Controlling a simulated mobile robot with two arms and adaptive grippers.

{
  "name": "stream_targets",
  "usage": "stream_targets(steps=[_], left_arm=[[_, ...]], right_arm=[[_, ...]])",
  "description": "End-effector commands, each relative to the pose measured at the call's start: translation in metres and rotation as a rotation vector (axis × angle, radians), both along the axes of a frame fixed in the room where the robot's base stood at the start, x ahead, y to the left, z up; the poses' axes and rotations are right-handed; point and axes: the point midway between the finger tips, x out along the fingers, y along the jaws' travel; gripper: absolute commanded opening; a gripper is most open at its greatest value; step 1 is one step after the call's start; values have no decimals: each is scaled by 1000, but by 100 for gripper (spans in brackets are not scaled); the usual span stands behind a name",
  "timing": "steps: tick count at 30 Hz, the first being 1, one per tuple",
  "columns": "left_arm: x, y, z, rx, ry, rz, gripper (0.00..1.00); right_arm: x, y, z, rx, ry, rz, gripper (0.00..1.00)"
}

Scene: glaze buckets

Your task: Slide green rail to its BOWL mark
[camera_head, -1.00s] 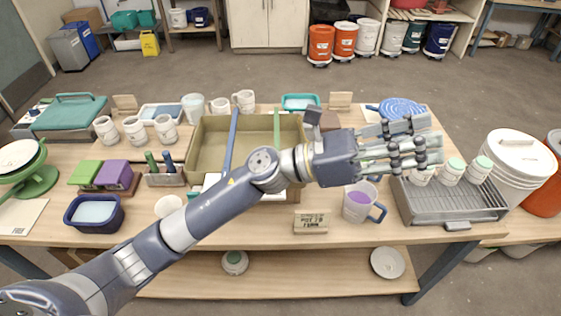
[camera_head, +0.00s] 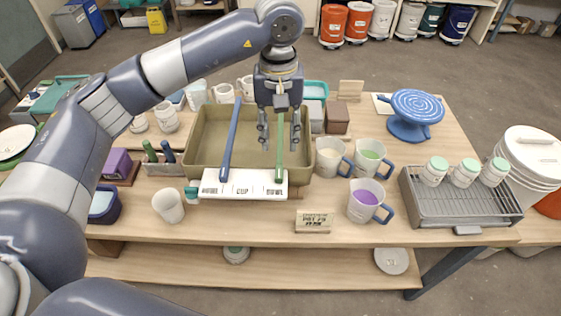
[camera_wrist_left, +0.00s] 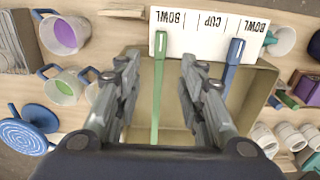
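The green rail (camera_head: 280,150) lies front to back across a tan open basin (camera_head: 195,145). Its near end rests on a white marked strip (camera_head: 245,191) at the front rim. The wrist view shows the strip (camera_wrist_left: 195,45) lettered BOWL, CUP, BOWL; there the green rail's end (camera_wrist_left: 160,45) is close to the leftmost BOWL. The blue rail (camera_head: 231,140) lies to the left of the green one in the head view. My left gripper (camera_head: 279,147) points down over the basin, open, its fingers on either side of the green rail (camera_wrist_left: 157,95) without visible contact. My right gripper is out of view.
Mugs with purple (camera_head: 366,198) and green (camera_head: 370,154) contents and another mug (camera_head: 330,157) stand right of the basin. A white cup (camera_head: 168,205) stands at its front left. A grey rack (camera_head: 455,200) and blue turntable (camera_head: 412,108) are farther right.

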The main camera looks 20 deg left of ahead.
Motion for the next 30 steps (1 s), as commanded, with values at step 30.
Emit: stream_targets(steps=[30], left_arm=[[-1, 0, -106, 1, 1, 0, 37]], right_arm=[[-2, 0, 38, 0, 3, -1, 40]])
